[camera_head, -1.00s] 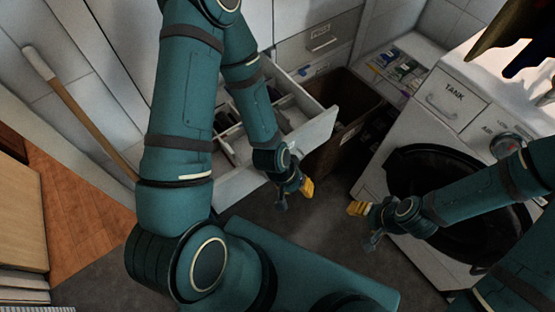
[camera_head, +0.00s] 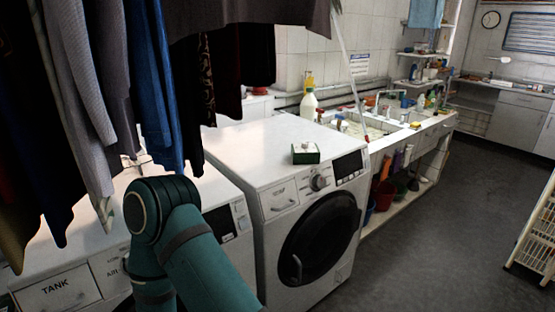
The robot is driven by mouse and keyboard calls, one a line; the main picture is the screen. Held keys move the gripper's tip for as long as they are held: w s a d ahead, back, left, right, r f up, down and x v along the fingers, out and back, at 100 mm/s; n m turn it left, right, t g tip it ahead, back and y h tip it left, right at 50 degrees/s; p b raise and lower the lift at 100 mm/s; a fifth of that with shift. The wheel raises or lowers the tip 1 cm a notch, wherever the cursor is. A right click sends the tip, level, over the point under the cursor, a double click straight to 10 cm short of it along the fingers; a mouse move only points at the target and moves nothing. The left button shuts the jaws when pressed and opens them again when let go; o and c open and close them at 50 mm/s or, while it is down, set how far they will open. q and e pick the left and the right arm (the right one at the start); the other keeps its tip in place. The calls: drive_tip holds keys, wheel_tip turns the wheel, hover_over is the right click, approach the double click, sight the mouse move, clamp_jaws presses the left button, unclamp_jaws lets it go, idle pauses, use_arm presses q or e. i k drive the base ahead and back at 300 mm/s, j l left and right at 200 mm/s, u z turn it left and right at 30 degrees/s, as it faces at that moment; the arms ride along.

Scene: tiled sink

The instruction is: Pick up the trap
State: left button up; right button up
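I cannot make out a thing that is clearly the trap. A small green and white box (camera_head: 305,153) sits on top of the front-loading washing machine (camera_head: 262,180), near its front edge; I cannot tell whether it is the trap. One of my teal arms shows at the lower left, with its elbow in front of the machines. Neither of my grippers is in view.
Clothes (camera_head: 160,80) hang at the upper left, over a machine marked TANK. A tiled sink counter (camera_head: 408,135) with bottles stands beyond the washing machine, with buckets below. A white rack (camera_head: 535,235) stands at right. The grey floor (camera_head: 430,245) between is clear.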

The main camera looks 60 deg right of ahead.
sight(312, 155)
drive_tip(key=z, duration=1.4)
drive_tip(key=l+z, duration=0.2)
drive_tip(key=l, duration=0.2)
drive_tip(key=i+l+z, duration=0.25)
drive_tip(key=l, duration=0.7)
drive_tip(key=i+l+u, duration=0.1)
drive_tip(key=i+l, duration=0.15)
drive_tip(key=i+l+u, duration=0.1)
drive_tip(key=i+l, duration=0.15)
drive_tip(key=l, duration=0.2)
drive_tip(key=i+l, duration=0.25)
drive_tip(key=l, duration=0.15)
drive_tip(key=i+l+u, duration=0.15)
drive_tip(key=l, duration=0.2)
drive_tip(key=i, duration=0.05)
